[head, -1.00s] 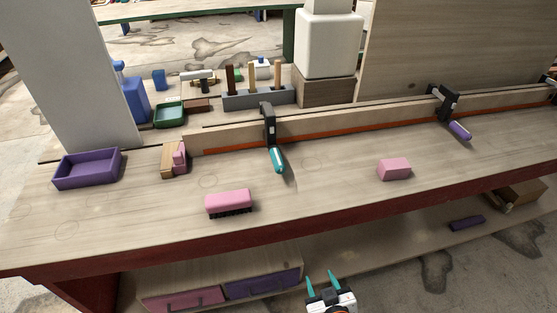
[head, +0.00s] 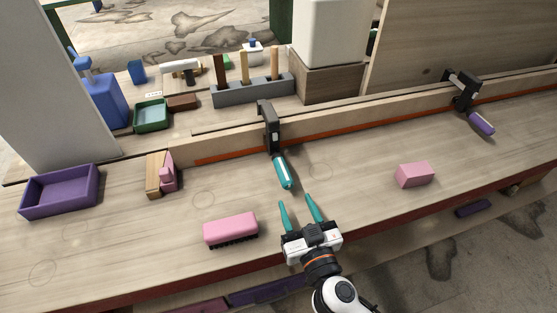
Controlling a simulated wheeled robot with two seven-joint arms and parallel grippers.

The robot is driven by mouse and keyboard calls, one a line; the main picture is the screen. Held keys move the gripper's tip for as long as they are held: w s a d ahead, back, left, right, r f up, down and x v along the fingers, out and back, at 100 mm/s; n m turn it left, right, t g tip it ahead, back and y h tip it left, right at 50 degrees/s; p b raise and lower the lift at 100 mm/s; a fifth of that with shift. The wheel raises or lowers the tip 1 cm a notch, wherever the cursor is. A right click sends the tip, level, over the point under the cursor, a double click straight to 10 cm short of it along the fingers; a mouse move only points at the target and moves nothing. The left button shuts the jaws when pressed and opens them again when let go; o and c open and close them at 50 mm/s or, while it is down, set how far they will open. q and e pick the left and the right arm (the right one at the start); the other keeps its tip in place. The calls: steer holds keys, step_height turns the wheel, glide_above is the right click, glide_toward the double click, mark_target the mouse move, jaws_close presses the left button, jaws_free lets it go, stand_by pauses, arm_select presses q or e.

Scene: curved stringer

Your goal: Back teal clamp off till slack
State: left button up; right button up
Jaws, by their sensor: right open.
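The teal clamp (head: 283,171) has a black body (head: 270,127) set over the long wooden strip at the back of the bench. Its teal handle slants down toward the front of the bench. My right gripper (head: 300,209) has teal fingertips and is open and empty. It is over the bench, just in front of the handle's lower end and apart from it. Whether the clamp is tight cannot be seen. My left gripper is not in view.
A pink brush (head: 231,230) lies left of my right gripper, and a pink block (head: 414,174) lies to the right. A purple-handled clamp (head: 470,104) grips the strip further right. A purple tray (head: 59,191) sits at the left. The bench around the teal handle is clear.

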mark_target(283, 172)
steer(key=x, duration=0.1)
steer(key=p+x, duration=0.1)
steer(key=x, duration=0.2)
steer(key=shift+w+a+r, duration=0.1)
steer(key=shift+r, duration=0.3)
steer(key=x, duration=0.2)
steer(key=p+x, duration=0.1)
steer(key=x, duration=0.1)
steer(key=shift+w+f, duration=0.25)
steer(key=shift+w, duration=0.1)
steer(key=shift+x, duration=0.85)
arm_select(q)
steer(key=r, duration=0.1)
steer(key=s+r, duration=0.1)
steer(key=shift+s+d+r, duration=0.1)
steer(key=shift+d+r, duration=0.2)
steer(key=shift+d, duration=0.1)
arm_select(e)
steer(key=shift+a+f, duration=0.1)
steer(key=c, duration=1)
steer(key=shift+n, duration=0.7)
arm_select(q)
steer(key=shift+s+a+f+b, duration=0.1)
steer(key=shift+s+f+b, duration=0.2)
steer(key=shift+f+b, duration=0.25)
arm_select(e)
steer(key=n, duration=0.2)
steer(key=shift+n, duration=0.4)
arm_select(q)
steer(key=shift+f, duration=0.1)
